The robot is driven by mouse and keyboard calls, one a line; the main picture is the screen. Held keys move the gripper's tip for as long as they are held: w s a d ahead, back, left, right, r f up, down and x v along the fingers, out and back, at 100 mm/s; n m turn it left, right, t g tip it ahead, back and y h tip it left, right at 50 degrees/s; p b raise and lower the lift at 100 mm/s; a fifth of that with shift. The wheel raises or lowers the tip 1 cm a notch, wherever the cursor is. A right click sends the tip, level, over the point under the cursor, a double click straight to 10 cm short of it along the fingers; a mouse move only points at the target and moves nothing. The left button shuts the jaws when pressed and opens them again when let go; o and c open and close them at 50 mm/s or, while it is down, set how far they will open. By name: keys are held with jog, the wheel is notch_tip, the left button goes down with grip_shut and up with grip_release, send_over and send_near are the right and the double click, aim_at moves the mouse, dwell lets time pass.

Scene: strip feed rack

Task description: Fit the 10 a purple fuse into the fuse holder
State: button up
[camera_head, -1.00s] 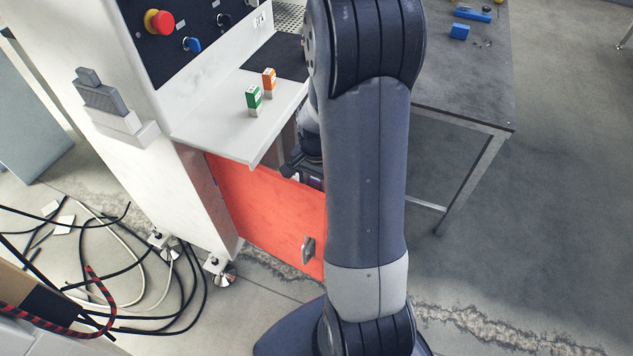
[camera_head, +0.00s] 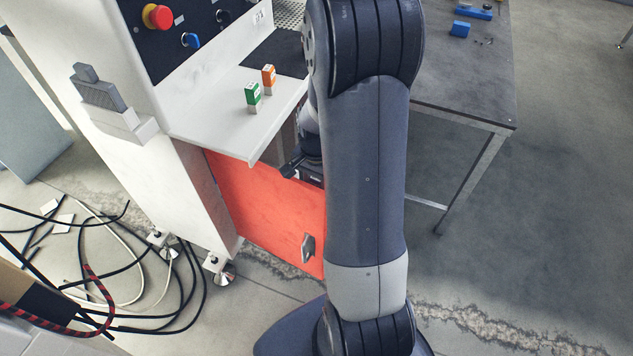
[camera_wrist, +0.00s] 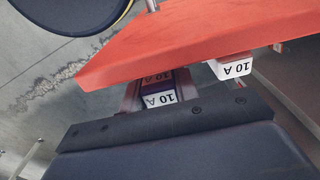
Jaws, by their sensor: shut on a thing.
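My gripper (camera_wrist: 157,92) is shut on the purple fuse (camera_wrist: 157,78), which has a white end marked 10 A, in the wrist view. Both lie close to the edge of an orange-red panel. A white block marked 10 A (camera_wrist: 232,68) shows at that panel's edge, right of the held fuse and apart from it. I cannot tell whether this block belongs to the fuse holder. In the head view my gripper (camera_head: 292,168) is partly behind my arm, below the white shelf, and the held fuse is hidden.
A green fuse (camera_head: 253,97) and an orange fuse (camera_head: 268,79) stand on the white shelf (camera_head: 205,130). The orange-red door (camera_head: 265,215) is below it. A metal table (camera_head: 470,95) with blue parts stands at right. Cables (camera_head: 110,300) lie on the floor at left.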

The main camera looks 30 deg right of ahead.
jog(key=shift+f+b, duration=0.65)
jog(key=shift+f, duration=0.25)
jog(key=o, duration=1)
jog(key=shift+o, duration=0.2)
notch_tip(320, 180, up, 11)
jog(key=shift+f+p, duration=0.1)
jog(key=shift+p, duration=0.85)
notch_tip(320, 180, down, 11)
jog(key=shift+r+b, duration=0.15)
jog(key=shift+b, duration=0.65)
jog(key=shift+r+p, duration=0.3)
jog(key=shift+r, duration=0.25)
